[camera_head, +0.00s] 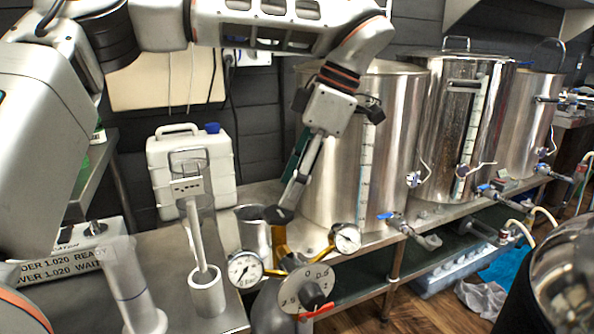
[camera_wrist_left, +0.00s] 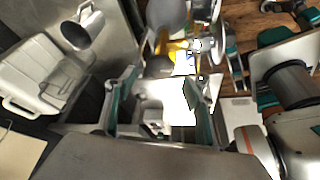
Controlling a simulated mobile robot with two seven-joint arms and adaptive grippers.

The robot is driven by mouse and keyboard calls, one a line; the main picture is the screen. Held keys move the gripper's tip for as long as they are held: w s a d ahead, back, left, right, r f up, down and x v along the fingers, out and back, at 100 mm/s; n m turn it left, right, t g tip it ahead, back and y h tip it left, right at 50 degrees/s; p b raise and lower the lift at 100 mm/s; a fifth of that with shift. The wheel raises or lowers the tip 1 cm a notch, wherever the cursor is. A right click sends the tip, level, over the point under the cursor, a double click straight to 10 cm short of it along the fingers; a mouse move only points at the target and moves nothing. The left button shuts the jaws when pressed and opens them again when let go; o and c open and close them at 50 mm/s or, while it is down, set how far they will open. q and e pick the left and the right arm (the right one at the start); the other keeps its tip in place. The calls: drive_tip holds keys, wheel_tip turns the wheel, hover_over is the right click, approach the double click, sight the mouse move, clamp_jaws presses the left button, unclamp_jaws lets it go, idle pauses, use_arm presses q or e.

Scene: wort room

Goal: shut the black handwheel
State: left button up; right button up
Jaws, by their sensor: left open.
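The black handwheel (camera_head: 312,296) appears as a small dark knob in front of a round pale dial (camera_head: 307,276) with numbers, in the lower middle of the head view. A red pointer shows at its lower edge. My left gripper (camera_head: 284,208) reaches down from above, with its tips above and a little left of the dial and apart from the knob. In the left wrist view the two fingers of the left gripper (camera_wrist_left: 160,88) are spread with a gap between them. The dial also shows there beyond the fingers, but I cannot make out the knob clearly.
Two pressure gauges (camera_head: 245,268) (camera_head: 346,239) flank yellow fittings behind the dial. A metal cup (camera_head: 254,232) stands close to the left. Large steel kettles (camera_head: 400,140) line the back bench.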

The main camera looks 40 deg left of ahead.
use_arm(q)
drive_tip(key=shift+v, duration=1.4)
